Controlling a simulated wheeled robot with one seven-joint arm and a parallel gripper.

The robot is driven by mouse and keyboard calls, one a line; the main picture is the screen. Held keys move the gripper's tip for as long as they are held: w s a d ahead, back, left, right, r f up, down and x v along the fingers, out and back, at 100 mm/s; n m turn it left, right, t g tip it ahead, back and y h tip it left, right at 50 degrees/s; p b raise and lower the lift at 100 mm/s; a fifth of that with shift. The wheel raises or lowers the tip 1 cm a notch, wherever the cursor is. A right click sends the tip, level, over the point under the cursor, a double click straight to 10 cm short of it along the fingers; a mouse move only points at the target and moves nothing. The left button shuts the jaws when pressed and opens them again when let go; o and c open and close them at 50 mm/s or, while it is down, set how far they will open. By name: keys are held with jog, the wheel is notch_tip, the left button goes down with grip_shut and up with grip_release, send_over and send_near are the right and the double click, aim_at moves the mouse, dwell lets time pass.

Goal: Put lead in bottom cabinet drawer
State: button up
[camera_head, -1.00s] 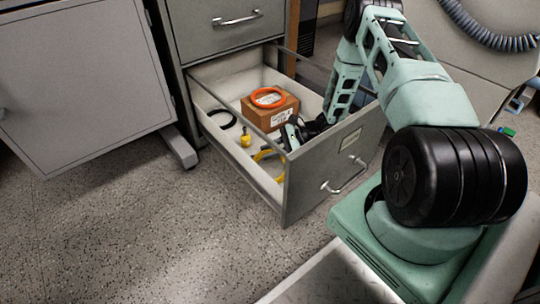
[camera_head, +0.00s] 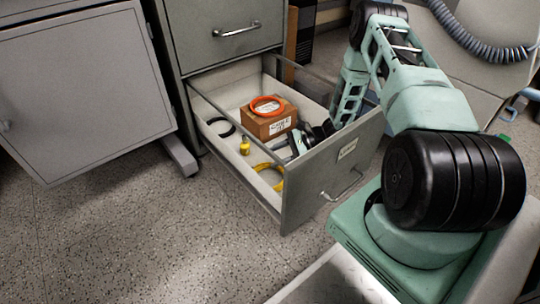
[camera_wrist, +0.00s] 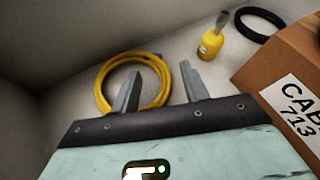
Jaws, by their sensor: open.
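The bottom cabinet drawer (camera_head: 318,187) is pulled open. Inside lies a coiled yellow lead (camera_head: 270,176), flat on the drawer floor near the front; it also shows in the wrist view (camera_wrist: 103,82). A black coil (camera_head: 221,126) lies toward the left side. An orange ring (camera_head: 266,106) rests on top of a cardboard box (camera_head: 272,126). My gripper (camera_head: 284,145) is inside the drawer, beside the box. In the wrist view my gripper (camera_wrist: 160,84) is open and empty, its fingers over the yellow lead; whether they touch it I cannot tell.
The closed drawer (camera_head: 231,24) is above. A grey cabinet (camera_head: 82,95) stands at left.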

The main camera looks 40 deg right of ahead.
jog(key=p+v, duration=0.1)
jog(key=v, duration=0.3)
jog(key=shift+r+p, duration=0.1)
jog(key=shift+p, duration=0.3)
jog(key=shift+s+d, duration=0.15)
jog(key=shift+d, duration=0.05)
